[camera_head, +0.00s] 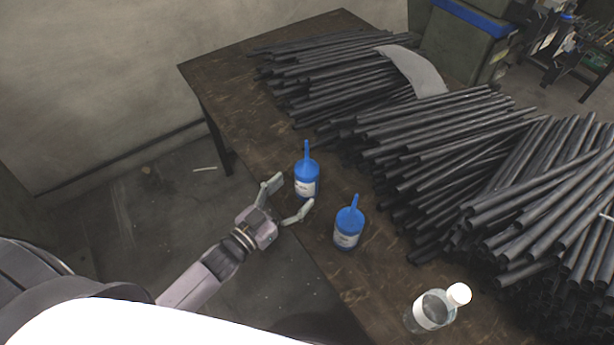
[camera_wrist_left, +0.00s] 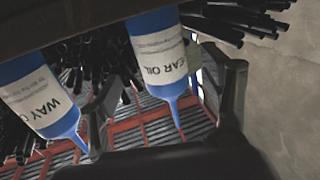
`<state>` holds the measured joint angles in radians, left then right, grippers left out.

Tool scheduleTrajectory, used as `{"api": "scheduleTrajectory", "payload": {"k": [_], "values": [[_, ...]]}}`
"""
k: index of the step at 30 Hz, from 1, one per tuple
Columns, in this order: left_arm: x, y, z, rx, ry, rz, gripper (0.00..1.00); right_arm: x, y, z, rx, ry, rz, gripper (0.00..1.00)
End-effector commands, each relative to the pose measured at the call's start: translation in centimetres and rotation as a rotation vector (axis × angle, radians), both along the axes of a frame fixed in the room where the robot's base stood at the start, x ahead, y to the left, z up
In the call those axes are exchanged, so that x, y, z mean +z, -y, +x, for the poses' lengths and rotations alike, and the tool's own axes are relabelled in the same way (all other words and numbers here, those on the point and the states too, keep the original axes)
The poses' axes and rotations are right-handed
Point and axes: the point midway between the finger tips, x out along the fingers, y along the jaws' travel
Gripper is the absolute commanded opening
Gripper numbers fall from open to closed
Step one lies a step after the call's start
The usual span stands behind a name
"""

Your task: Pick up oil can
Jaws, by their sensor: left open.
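Two blue oil cans with thin spouts and white labels stand upright near the table's edge. The farther can (camera_head: 306,182) is just in front of my left gripper (camera_head: 291,195), which is open and empty, one finger to each side of it. In the left wrist view, which is upside down, this can (camera_wrist_left: 160,62) reads "EAR OIL", its first letter cut off, and shows between the fingers. I cannot tell whether they touch it. The nearer can (camera_head: 348,229) stands outside the fingers; its label in the wrist view (camera_wrist_left: 38,98) begins "WAY O". My right gripper is out of view.
The wooden table (camera_head: 235,88) carries large piles of dark rods (camera_head: 440,140) right behind the cans. A clear bottle with a white cap (camera_head: 432,311) stands at the near right. A grey curved sheet (camera_head: 412,70) lies on the rods. Floor is open left of the table.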

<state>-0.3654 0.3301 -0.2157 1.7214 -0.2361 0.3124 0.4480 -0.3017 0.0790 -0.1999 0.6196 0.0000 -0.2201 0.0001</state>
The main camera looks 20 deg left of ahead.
Motion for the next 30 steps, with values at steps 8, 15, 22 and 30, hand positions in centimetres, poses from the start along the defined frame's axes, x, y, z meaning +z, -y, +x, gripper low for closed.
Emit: {"api": "scheduleTrajectory", "payload": {"k": [8,15,22,30], "values": [[0.4,0.8,2.1,-0.001,0.003,0.001,0.72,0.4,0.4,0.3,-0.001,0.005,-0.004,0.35],[0.5,2.0,5.3,0.0,0.001,0.001,0.72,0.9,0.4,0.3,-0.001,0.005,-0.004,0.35],[0.4,2.3,5.8,0.0,-0.001,0.001,0.72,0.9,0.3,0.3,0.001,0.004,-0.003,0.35],[0.4,2.2,5.8,0.0,-0.001,0.001,0.6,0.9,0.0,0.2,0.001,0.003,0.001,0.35]]}}
